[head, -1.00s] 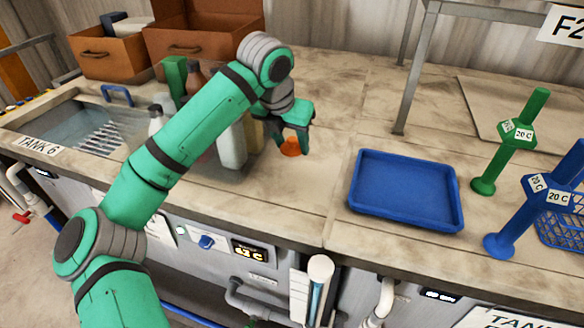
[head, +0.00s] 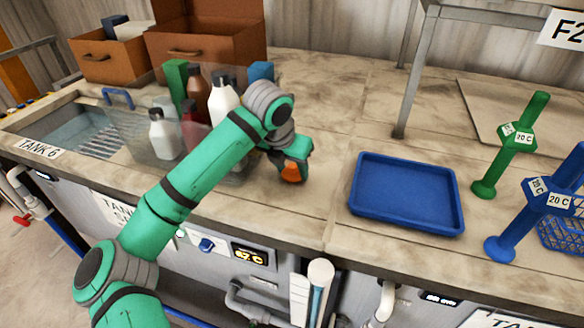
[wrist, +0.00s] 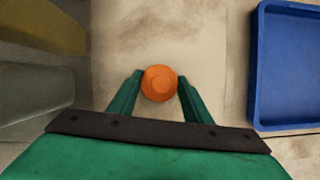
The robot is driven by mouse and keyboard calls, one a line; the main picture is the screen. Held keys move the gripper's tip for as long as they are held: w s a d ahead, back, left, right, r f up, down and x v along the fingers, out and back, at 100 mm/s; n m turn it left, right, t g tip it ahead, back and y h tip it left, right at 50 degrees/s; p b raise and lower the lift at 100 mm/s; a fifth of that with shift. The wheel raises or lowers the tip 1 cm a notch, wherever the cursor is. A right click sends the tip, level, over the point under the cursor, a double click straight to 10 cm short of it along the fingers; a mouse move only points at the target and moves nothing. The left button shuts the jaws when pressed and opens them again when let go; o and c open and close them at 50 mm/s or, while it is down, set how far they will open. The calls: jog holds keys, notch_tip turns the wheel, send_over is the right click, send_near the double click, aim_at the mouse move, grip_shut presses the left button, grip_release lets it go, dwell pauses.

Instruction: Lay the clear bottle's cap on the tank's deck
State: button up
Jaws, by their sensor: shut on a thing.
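An orange cap (head: 291,173) is between the fingers of my gripper (head: 291,172). The wrist view shows the round orange cap (wrist: 159,83) held between the two green fingertips of my gripper (wrist: 159,88). The cap is over the beige deck (head: 318,150), left of the blue tray. I cannot tell whether it touches the deck. Several bottles stand in a clear-walled bin (head: 130,130) left of my gripper, partly behind my arm. I cannot make out which one is the clear bottle.
A blue tray (head: 365,205) lies to the right, with green (head: 510,145) and blue (head: 525,210) posts beyond it. An open tank (head: 75,135) is at the far left. Brown boxes (head: 215,58) stand behind. Bare deck lies around my gripper.

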jog(key=o, duration=1)
jog(key=v, duration=1.2)
jog(key=shift+r, duration=0.2)
jog(key=shift+w, duration=0.15)
